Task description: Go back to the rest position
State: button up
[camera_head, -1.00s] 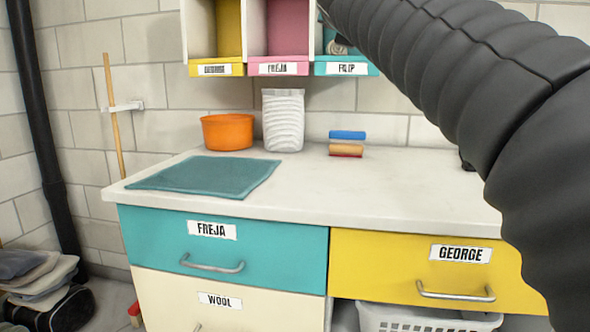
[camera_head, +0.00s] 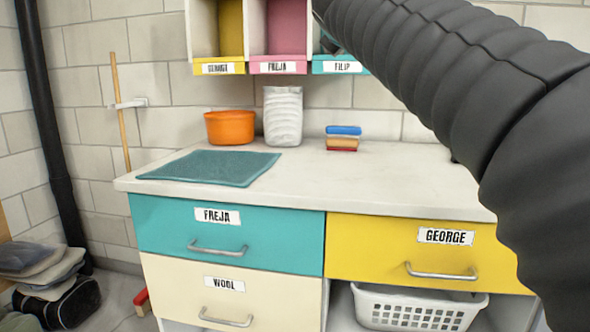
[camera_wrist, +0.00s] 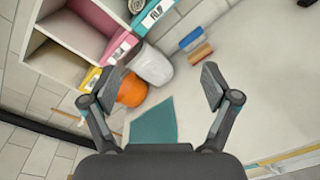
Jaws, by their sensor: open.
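My gripper (camera_wrist: 158,90) is open in the wrist view, with nothing between its two fingers. It is above the counter and in front of the wall cubbies, apart from both as far as I can see. In the head view my black ribbed arm reaches from the right edge to the top middle, and the gripper itself is hidden behind it or out of frame.
The cubbies (camera_head: 248,66) hang above. Labelled drawers (camera_head: 225,232) and a white basket (camera_head: 420,308) are below.

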jog(key=s+f+m+g+y, duration=0.1)
jog(key=s+f+m+g, duration=0.15)
jog(key=f+m, duration=0.65)
jog(key=s+f+m+g+y, duration=0.1)
jog(key=s+f+m+g, duration=0.15)
jog(key=f, duration=1.15)
jog(key=s+d+f+m+g, duration=0.2)
jog(key=s+f+m, duration=0.5)
jog(key=s+f, duration=0.6)
jog(key=s+d+f+m+g+y, duration=0.1)
jog(key=s+d+f+m+g, duration=0.2)
jog(key=s+f+m, duration=0.4)
jog(key=s+f+g, duration=0.1)
jog(key=s+f, duration=0.4)
jog(key=f, duration=0.1)
jog(key=shift+s+d+f, duration=0.25)
jog(key=shift+s+f, duration=0.15)
